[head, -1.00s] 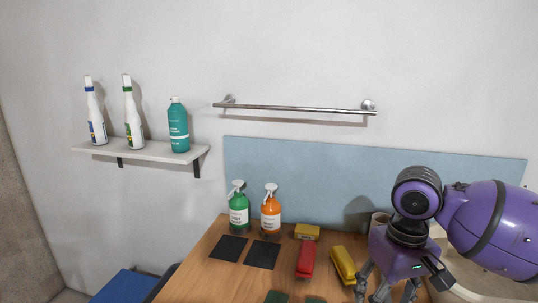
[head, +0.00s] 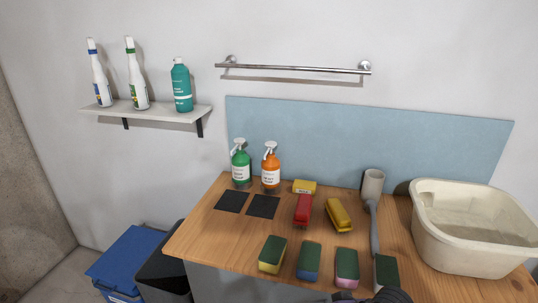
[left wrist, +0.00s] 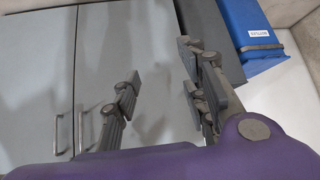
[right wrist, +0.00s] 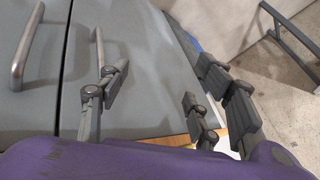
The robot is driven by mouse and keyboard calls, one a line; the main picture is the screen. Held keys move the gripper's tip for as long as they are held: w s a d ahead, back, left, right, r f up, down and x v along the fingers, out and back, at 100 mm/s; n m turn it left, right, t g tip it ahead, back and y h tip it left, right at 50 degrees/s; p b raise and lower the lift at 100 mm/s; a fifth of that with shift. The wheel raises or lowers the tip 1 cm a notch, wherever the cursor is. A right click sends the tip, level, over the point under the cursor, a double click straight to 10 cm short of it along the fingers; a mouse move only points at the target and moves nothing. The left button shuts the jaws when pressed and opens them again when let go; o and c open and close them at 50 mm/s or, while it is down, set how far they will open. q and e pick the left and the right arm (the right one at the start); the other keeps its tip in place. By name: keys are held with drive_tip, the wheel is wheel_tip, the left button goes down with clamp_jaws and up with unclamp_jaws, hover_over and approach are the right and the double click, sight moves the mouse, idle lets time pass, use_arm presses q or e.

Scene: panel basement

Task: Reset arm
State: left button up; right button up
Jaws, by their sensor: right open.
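My left gripper (left wrist: 158,82) shows in the left wrist view. Its fingers are apart with nothing between them, in front of grey cabinet doors (left wrist: 60,60). My right gripper (right wrist: 160,92) shows in the right wrist view. It is open and empty, also in front of a grey cabinet front, with a metal handle (right wrist: 28,45) to the left. Neither gripper shows in the head view. Only a dark piece of my arm shows at the bottom edge there, by the table's front.
The wooden table (head: 225,240) holds soap bottles, a red stapler-like item (head: 303,210), a yellow one (head: 339,215), several sponges (head: 309,261), a grey brush (head: 374,230) and a cream basin (head: 465,255). Blue (head: 125,262) and black bins stand left. A wall shelf (head: 150,115) holds bottles.

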drive_tip(key=s+d+f+m+t+h, duration=0.1)
drive_tip(key=s+d+f+t+h, duration=0.1)
drive_tip(key=s+d+f, duration=0.2)
drive_tip(key=s+d+f+m+t+h, duration=0.1)
drive_tip(key=s+d+f+t+h, duration=0.1)
drive_tip(key=s+f, duration=0.8)
drive_tip(key=s+d+t, duration=0.1)
drive_tip(key=s+d, duration=0.1)
drive_tip(key=s, duration=0.4)
drive_tip(key=shift+s+h, duration=0.35)
drive_tip(key=shift+h, duration=0.05)
